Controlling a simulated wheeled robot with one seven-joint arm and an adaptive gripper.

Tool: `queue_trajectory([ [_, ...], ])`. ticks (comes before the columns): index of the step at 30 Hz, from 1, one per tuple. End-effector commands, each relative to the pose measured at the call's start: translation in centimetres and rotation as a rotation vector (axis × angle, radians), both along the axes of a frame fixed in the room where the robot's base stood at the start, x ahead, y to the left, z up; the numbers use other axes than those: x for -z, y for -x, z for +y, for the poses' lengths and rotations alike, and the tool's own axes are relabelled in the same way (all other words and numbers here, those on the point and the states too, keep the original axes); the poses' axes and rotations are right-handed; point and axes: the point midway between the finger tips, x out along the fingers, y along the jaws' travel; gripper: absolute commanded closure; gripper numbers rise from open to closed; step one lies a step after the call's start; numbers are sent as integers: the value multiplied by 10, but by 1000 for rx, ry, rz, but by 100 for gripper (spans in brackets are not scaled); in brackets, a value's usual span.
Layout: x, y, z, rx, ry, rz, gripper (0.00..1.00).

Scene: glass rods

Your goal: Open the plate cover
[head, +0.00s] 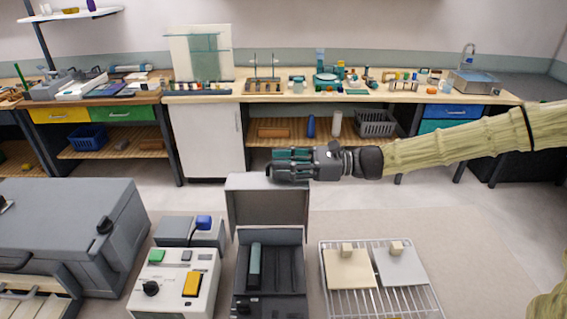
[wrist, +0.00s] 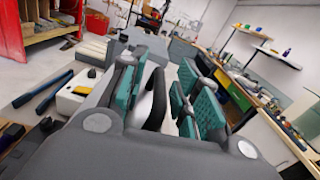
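A grey case (head: 268,308) stands at the front centre in the head view. Its flat grey lid (head: 266,207) stands upright at the back, so the case is open. This lid looks like the plate cover. A teal and black rod (head: 254,265) lies in the dark inside. My gripper (head: 280,165) points left, just above and at the lid's top edge; whether it touches the lid cannot be told. In the wrist view my gripper (wrist: 165,95) has its teal finger pads spread apart. A black curved shape shows between them; whether it is held cannot be told.
A white control box (head: 172,284) with coloured buttons stands left of the case, and a large grey chest (head: 75,225) further left. A wire rack (head: 382,301) with two knobbed plates is on the right. The floor behind is clear up to the back bench (head: 330,97).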

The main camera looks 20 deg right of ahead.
Motion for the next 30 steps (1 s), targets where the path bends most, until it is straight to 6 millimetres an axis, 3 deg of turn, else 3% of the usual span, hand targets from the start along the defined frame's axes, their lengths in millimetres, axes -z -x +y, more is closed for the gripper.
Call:
queue_trajectory([
  [5,0,0,0,0,0,0,68],
  [10,0,0,0,0,0,0,99],
  [20,1,2,0,1,1,-9,100],
  [30,6,36,10,0,42,-159,100],
])
